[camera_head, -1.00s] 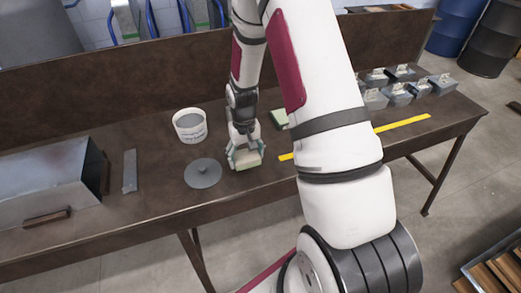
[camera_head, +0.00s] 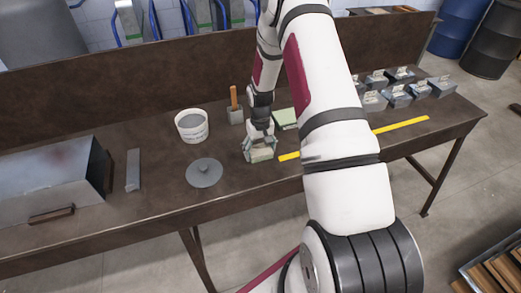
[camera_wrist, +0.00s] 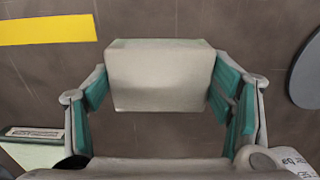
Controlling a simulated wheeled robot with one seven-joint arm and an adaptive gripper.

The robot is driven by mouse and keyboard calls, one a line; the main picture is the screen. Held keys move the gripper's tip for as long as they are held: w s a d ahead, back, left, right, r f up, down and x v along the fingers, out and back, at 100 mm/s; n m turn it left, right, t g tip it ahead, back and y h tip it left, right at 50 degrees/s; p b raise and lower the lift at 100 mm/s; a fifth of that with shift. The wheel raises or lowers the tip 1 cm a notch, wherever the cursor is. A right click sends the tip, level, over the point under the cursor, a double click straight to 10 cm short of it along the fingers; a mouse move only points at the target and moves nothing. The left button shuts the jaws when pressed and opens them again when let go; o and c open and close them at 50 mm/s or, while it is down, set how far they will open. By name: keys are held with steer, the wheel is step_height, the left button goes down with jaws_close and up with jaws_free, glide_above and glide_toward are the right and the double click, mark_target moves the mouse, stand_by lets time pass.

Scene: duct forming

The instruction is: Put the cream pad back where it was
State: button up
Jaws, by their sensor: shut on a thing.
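My gripper (camera_head: 259,147) is shut on the cream pad (camera_head: 262,155), a pale block, over the front middle of the bench. In the wrist view the pad (camera_wrist: 160,78) sits between the green-lined fingers of my gripper (camera_wrist: 160,88), with its broad face toward the camera. I cannot tell whether its underside touches the bench. A pale green-topped block (camera_head: 284,118) lies behind and to the right of my gripper, partly hidden by my arm; what looks like its corner (camera_wrist: 35,150) shows in the wrist view.
A yellow strip (camera_head: 402,124) lies right of the pad. A grey disc with a knob (camera_head: 204,174) and a white tub (camera_head: 191,126) stand to the left. A grey holder with an orange handle (camera_head: 235,116) is behind. Several small grey bins (camera_head: 398,96) stand at right.

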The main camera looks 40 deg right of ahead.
steer(key=shift+f, duration=0.1)
steer(key=o, duration=1.1)
